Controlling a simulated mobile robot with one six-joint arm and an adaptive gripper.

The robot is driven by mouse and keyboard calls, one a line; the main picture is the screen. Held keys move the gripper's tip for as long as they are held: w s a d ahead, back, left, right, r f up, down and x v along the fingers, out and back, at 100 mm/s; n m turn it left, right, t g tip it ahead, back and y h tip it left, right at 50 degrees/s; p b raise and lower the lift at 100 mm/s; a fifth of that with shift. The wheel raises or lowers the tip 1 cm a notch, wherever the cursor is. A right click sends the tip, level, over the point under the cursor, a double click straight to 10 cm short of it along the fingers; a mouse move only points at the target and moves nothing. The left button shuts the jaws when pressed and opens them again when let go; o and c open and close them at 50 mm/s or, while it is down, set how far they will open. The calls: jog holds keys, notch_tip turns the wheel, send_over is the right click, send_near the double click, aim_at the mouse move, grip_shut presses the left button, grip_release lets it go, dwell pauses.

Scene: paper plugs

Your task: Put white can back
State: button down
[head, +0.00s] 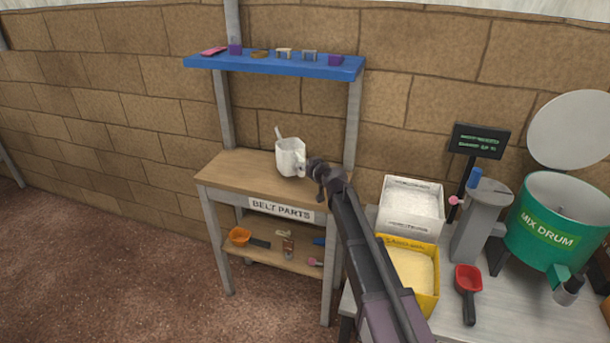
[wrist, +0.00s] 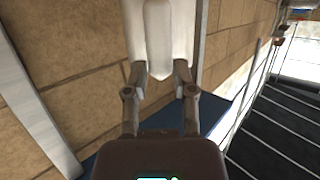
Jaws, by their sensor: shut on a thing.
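The white can (head: 289,157) is at the wooden table of the belt parts stand (head: 235,166), with a thin spout or stick rising from its upper left. It looks upright; I cannot tell whether its base touches the tabletop. My gripper (head: 308,172) is at the can's right side, shut on it. In the wrist view the white can (wrist: 133,25) fills the top middle, and my gripper's fingers (wrist: 159,76) close on a narrow white part of it. The can's far side is hidden.
A blue shelf (head: 275,66) with several small parts runs above the table. A lower shelf (head: 270,254) holds an orange bowl (head: 239,236) and small items. At right are a white box (head: 411,207), a yellow box (head: 414,270), a red scoop (head: 467,283) and a green drum (head: 560,215).

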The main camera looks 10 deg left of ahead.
aim_at(303, 173)
jog(key=shift+f+b, duration=1.75)
jog(key=shift+b, duration=0.05)
jog(key=shift+f, duration=0.1)
jog(key=shift+c, duration=2.2)
grip_release()
jog(key=p+v, duration=0.3)
jog(key=v, duration=0.9)
jog(key=shift+p, duration=0.35)
